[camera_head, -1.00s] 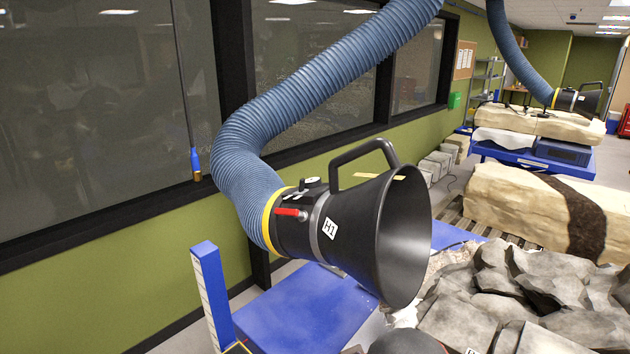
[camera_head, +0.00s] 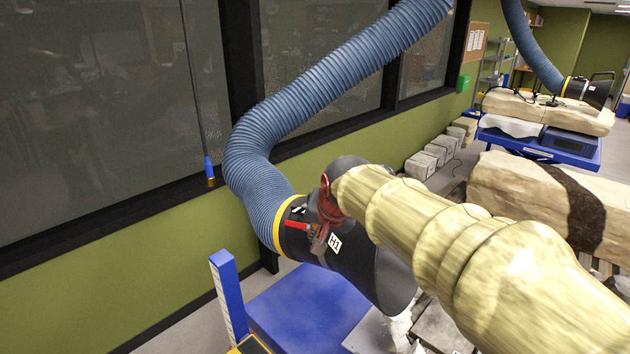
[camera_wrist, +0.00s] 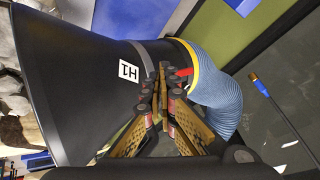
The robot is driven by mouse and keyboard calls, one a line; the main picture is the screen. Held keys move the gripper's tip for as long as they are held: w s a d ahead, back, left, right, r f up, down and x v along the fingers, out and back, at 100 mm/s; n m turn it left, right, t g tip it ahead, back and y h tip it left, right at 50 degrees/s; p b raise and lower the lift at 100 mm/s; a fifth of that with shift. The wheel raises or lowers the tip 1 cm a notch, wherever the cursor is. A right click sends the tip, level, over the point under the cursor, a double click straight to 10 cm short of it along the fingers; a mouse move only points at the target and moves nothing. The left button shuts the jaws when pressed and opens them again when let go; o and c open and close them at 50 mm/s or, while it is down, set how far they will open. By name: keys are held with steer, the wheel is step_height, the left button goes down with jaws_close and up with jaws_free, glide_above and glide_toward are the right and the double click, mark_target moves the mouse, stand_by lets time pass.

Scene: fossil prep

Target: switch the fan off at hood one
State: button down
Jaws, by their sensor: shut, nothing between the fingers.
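Hood one is a black cone (camera_head: 365,272) marked H1, hanging on a blue ribbed hose behind a yellow ring. It also fills the left of the wrist view (camera_wrist: 75,85). A red lever (camera_head: 297,226) sticks out on its neck near the ring; it also shows in the wrist view (camera_wrist: 184,72). A small black-and-white fitting (camera_head: 298,210) sits above the lever, partly hidden. My gripper (camera_head: 317,246) is shut and empty at the hood's neck, between the H1 label and the lever. In the wrist view its fingertips (camera_wrist: 163,70) are close beside the lever; contact cannot be told.
The blue hose (camera_head: 255,165) curves up overhead. A blue table (camera_head: 310,308) and a blue upright post (camera_head: 228,290) stand below the hood. Pale rock blocks (camera_head: 530,200) lie to the right. A second hood (camera_head: 590,92) hangs far back.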

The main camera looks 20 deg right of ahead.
steer(key=w+d+r+m+p, duration=0.3)
steer(key=w+d+r+p, duration=0.1)
steer(key=w, duration=0.6)
steer(key=shift+d+r+t+h, duration=0.15)
steer(key=shift+d+t+h, duration=0.15)
steer(key=shift+d, duration=0.35)
steer(key=p+x, duration=0.1)
steer(key=x, duration=0.9)
steer(key=shift+p, duration=0.3)
steer(key=shift+a+r+p, duration=0.1)
steer(key=shift+r+p, duration=0.1)
steer(key=shift+p, duration=0.15)
